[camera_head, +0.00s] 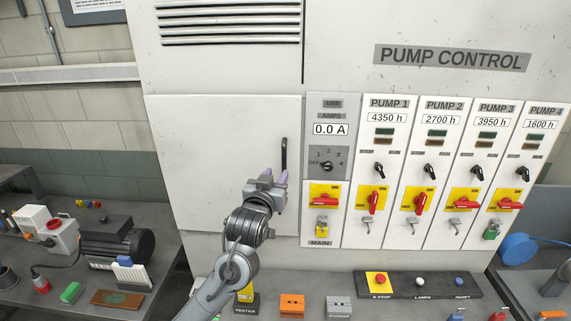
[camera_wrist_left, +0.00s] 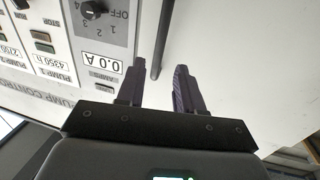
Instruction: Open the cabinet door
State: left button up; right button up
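The cabinet door (camera_head: 215,140) is a flat off-white panel left of the control columns, and it looks shut. Its dark upright bar handle (camera_head: 284,152) is near the door's right edge. My left gripper (camera_head: 276,174) is open in front of the door, at the handle's lower part. In the left wrist view, the handle (camera_wrist_left: 162,40) runs between the two dark fingers of the left gripper (camera_wrist_left: 160,74), with a gap to each finger visible. Whether a finger touches the handle or the door cannot be told. My right gripper is in neither view.
Pump control columns with red switches (camera_head: 372,202) stand right of the door. Below is a bench with an E-stop box (camera_head: 420,284), an orange block (camera_head: 292,305) and a tester. A left side table holds a dark motor (camera_head: 117,245) and small parts.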

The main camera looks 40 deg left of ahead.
aim_at(284, 164)
pick_arm(q)
jog(key=p+x, duration=0.2)
jog(key=x, duration=0.5)
jog(key=shift+w, duration=0.2)
jog(key=shift+w+a, duration=0.25)
jog(key=shift+w, duration=0.2)
grip_shut()
